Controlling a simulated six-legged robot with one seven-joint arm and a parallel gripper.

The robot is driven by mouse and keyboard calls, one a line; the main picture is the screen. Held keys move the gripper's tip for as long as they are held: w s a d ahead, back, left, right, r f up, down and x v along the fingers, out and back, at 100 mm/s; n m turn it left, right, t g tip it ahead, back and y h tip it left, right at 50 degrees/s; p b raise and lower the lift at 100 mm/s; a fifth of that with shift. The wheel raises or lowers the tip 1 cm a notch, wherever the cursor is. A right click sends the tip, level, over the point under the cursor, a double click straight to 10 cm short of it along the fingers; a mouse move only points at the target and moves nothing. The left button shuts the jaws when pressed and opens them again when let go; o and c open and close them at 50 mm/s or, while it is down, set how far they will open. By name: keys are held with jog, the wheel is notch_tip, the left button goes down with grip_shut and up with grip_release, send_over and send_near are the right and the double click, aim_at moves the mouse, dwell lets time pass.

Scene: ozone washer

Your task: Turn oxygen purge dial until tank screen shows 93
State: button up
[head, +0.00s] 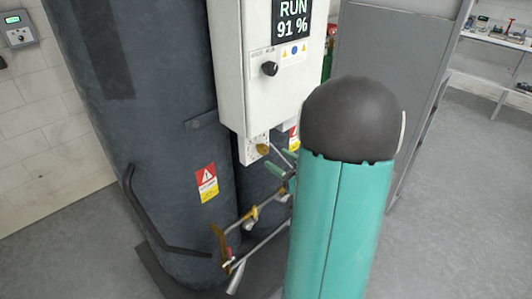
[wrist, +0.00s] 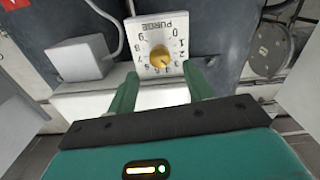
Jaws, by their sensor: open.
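The tank screen (head: 292,20) on the white control box reads RUN 91 % in the head view. The oxygen purge dial is a small brass knob (wrist: 162,57) on a white numbered plate (wrist: 150,26) marked PURGE, upside down in the wrist view. In the head view the dial (head: 262,149) sits under the box. My gripper (wrist: 160,71) is open. Its two green fingers stand left and right, with the knob ahead, between and slightly beyond their tips. I see no contact. In the head view my arm hides part of the gripper (head: 282,167).
A large dark grey tank (head: 140,120) stands left of the control box (head: 230,80). A black knob (head: 269,69) is on the box front. Brass-fitted pipes (head: 250,218) run below. A grey cabinet (head: 380,60) stands behind my arm. Open floor (head: 480,220) lies to the right.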

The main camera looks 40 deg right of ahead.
aim_at(266, 151)
jog(key=w, duration=0.5)
jog(key=shift+w+a, duration=0.1)
jog(key=shift+w, duration=0.25)
jog(key=c, duration=1)
